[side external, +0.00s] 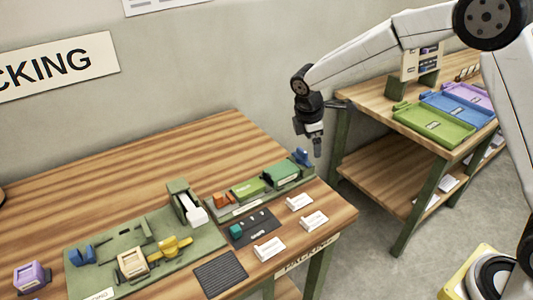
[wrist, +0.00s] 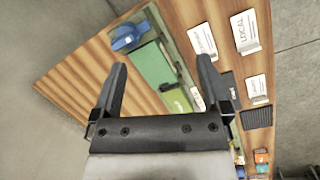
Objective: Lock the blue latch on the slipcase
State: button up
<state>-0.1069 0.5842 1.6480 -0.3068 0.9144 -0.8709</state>
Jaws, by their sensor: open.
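The blue latch (side external: 301,157) sits at the far right end of a green holder on the wooden table. It also shows in the wrist view (wrist: 127,38), at the upper left. A green block (side external: 282,173), which looks like the slipcase, lies beside the latch; its green face (wrist: 153,62) shows in the wrist view. My gripper (side external: 317,150) hangs above and to the right of the latch in the side view. It points down, apart from everything. In the wrist view its two fingers (wrist: 161,64) are spread with nothing between them. Whether the latch is locked I cannot tell.
White cards (side external: 300,201) stand near the table's right edge. A green fixture tray (side external: 215,236) with a yellow clamp (side external: 172,245) and a purple block (side external: 32,277) lie to the left. A second bench (side external: 400,120) with coloured trays stands behind. The table's back is clear.

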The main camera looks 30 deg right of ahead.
aim_at(302, 150)
jog(key=w+n+h, duration=0.1)
jog(key=w+n, duration=0.3)
jog(key=w, duration=0.2)
jog(key=shift+w+a+f+n+h, duration=0.15)
jog(key=shift+a+f+n+h, duration=0.15)
jog(key=shift+h, duration=0.1)
jog(key=shift+d, duration=0.1)
jog(key=shift+x, duration=3.8)
jog(key=c, duration=1.3)
